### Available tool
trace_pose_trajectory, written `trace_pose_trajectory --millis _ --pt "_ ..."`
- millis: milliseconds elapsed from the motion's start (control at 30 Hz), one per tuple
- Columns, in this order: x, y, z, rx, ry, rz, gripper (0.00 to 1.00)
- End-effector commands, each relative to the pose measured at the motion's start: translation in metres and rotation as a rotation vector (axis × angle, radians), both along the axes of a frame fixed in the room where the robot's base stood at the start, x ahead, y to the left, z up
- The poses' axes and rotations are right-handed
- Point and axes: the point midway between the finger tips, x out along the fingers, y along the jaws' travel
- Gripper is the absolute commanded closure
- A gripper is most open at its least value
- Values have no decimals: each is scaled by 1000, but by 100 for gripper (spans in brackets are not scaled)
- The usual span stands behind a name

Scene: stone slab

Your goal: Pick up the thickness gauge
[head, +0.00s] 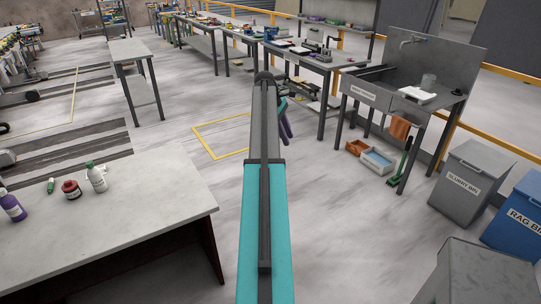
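I cannot make out a thickness gauge for certain in the head view. A pale stone-topped table (120,215) at the lower left bears several small things. They are a purple bottle (13,207), a small green item (51,186), a squat red and dark jar-like thing (71,189) and a white bottle with a green cap (97,178). My teal arm reaches forward through the middle of the view. Teal and purple parts at its far end seem to be my gripper (286,128), largely hidden behind the arm. It is over open floor, apart from the table.
A long workbench (300,57) with tools and boxes runs along the back. Grey (466,185) and blue (520,215) bins stand farther right. The middle floor is clear.

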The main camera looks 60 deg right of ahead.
Motion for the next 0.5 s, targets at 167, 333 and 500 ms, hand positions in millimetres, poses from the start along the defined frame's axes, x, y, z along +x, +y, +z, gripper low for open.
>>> trace_pose_trajectory --millis 167,333,500 --pt "-5 -4 11 75 54 130 69" --pt "-8 -3 13 110 74 187 69" --pt "-8 -2 13 113 76 193 69"
